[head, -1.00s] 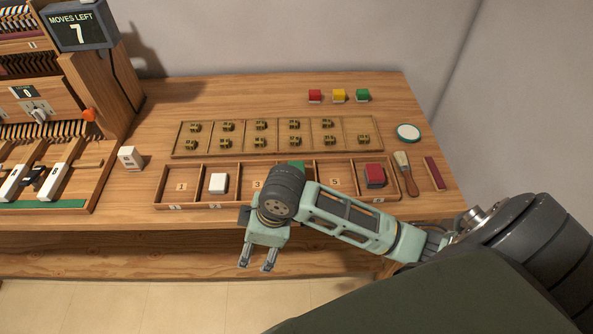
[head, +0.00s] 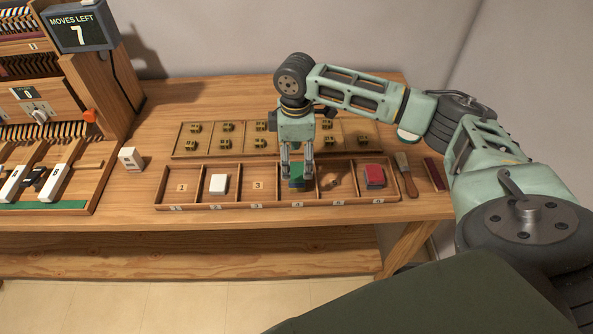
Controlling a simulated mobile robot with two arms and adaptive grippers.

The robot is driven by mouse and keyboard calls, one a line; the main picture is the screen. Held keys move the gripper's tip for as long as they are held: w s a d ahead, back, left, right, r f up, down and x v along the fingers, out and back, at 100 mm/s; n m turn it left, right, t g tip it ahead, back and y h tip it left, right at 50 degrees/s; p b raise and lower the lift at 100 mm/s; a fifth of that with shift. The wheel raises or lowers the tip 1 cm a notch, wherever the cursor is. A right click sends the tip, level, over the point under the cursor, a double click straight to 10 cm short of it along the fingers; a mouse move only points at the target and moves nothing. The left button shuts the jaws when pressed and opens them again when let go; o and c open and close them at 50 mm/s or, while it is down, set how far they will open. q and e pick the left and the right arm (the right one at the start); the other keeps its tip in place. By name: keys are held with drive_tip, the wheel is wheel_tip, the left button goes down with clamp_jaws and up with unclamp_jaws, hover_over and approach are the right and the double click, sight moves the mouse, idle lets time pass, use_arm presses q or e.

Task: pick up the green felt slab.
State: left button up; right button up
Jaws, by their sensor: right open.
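The green felt slab (head: 296,170) lies in the fourth compartment of the wooden tray (head: 218,206), and something blue shows at its lower front. My right gripper (head: 297,178) points down over this compartment. Its two fingers are apart, one on the left and one on the right of the slab in the picture. The fingers cover parts of the slab's sides, and I cannot tell whether they touch it. My left gripper is not in view.
In the same tray, a white block (head: 219,184) sits in compartment 2 and a red block (head: 374,175) at the right end. Behind is a tray of brass pieces (head: 227,127). A brush (head: 406,174) and a dark red strip (head: 434,173) lie at right.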

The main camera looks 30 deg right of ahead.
sight(297, 170)
drive_tip(key=shift+w+d+f+p, duration=0.15)
drive_tip(key=shift+f+p, duration=0.1)
drive_tip(key=shift+f, duration=0.95)
drive_tip(key=shift+w+d+f+p, duration=0.15)
drive_tip(key=shift+f+p, duration=0.1)
drive_tip(key=shift+f, duration=0.9)
drive_tip(key=shift+s, duration=0.1)
drive_tip(key=c, duration=1)
